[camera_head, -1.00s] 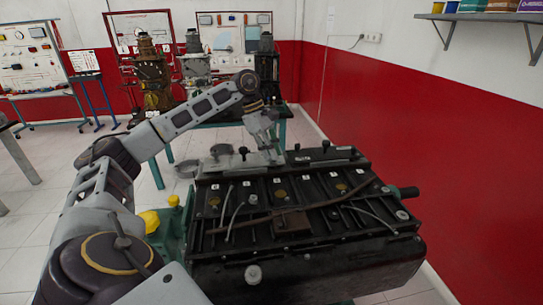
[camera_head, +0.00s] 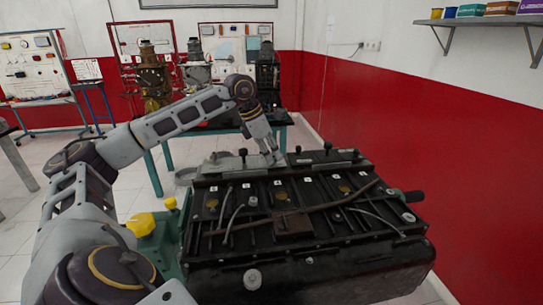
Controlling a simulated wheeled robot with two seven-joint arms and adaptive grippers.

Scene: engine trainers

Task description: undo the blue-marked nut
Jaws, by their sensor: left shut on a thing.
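The engine block (camera_head: 300,270) is long and black and lies in front of me, its top facing up. A row of small dark nuts or knobs stands along its far edge; one (camera_head: 298,150) shows right of my left gripper. My left gripper (camera_head: 272,158) reaches over from the left and points down at this far edge. It is shut on a small part in that row, which its fingers hide. I cannot make out a blue mark on any nut. My right gripper is not in view.
Yellow caps (camera_head: 140,224) sit on a green stand left of the engine. A brown bar (camera_head: 292,217) lies across the engine top. Behind, a table (camera_head: 166,152) carries more engine trainers. A red and white wall (camera_head: 420,150) bounds the right side.

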